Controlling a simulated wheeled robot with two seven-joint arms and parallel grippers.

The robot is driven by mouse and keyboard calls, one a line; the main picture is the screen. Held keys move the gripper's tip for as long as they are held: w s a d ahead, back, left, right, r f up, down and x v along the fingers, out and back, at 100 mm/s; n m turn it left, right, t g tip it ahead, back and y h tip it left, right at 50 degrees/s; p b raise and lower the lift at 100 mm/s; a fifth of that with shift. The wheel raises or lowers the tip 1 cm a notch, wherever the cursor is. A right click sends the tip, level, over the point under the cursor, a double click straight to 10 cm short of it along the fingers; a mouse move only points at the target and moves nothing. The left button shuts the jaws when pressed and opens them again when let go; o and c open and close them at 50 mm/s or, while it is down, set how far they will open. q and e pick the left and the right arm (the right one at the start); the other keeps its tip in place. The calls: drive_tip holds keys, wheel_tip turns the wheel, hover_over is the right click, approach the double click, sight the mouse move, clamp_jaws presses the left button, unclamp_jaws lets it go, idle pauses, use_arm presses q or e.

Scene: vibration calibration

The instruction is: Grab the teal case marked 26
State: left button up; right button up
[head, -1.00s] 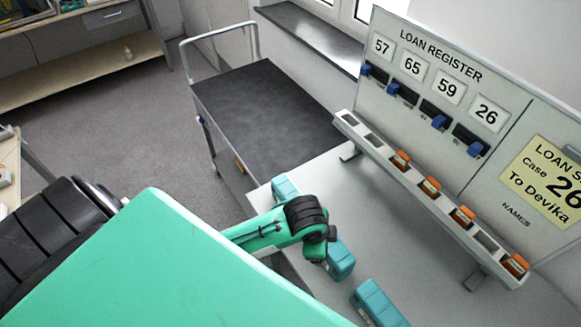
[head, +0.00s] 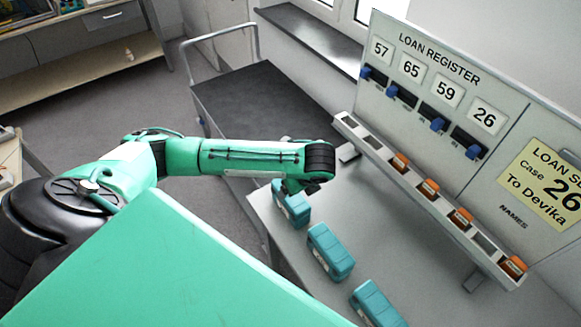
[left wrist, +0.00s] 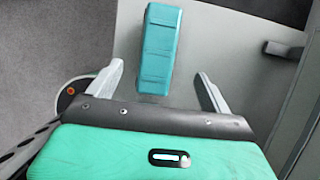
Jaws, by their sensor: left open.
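Three teal cases stand in a row on the grey table: a far one (head: 291,206), a middle one (head: 330,252) and a near one (head: 377,303). No number is readable on any of them, so I cannot tell which is 26. My left gripper (head: 294,187) is at the far case, partly covering its top. In the left wrist view a teal case (left wrist: 161,45) lies ahead, roughly between the two spread fingers (left wrist: 160,72), which do not grip it. My right gripper is not in view.
The loan register board (head: 450,75) shows 57, 65, 59 and 26, with blue-tagged holders beneath. A yellow sign (head: 548,185) reads Case 26, To Devika. A slotted rail (head: 345,122) with orange-topped items edges the table (head: 400,235). A dark-topped cart (head: 265,105) stands behind.

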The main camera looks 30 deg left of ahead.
sight(290, 202)
use_arm(q)
drive_tip(key=p+x, duration=0.1)
drive_tip(key=x, duration=0.5)
drive_tip(key=shift+f, duration=0.1)
drive_tip(key=shift+a+f+p, duration=0.25)
drive_tip(key=shift+f+p, duration=0.3)
drive_tip(key=shift+p, duration=0.05)
drive_tip(key=p+x, duration=0.1)
drive_tip(key=x, duration=0.2)
drive_tip(key=shift+s+f, duration=0.15)
drive_tip(key=shift+a+f, duration=0.1)
drive_tip(key=shift+f, duration=0.3)
drive_tip(key=shift+f+p, duration=0.25)
drive_tip(key=shift+p, duration=0.05)
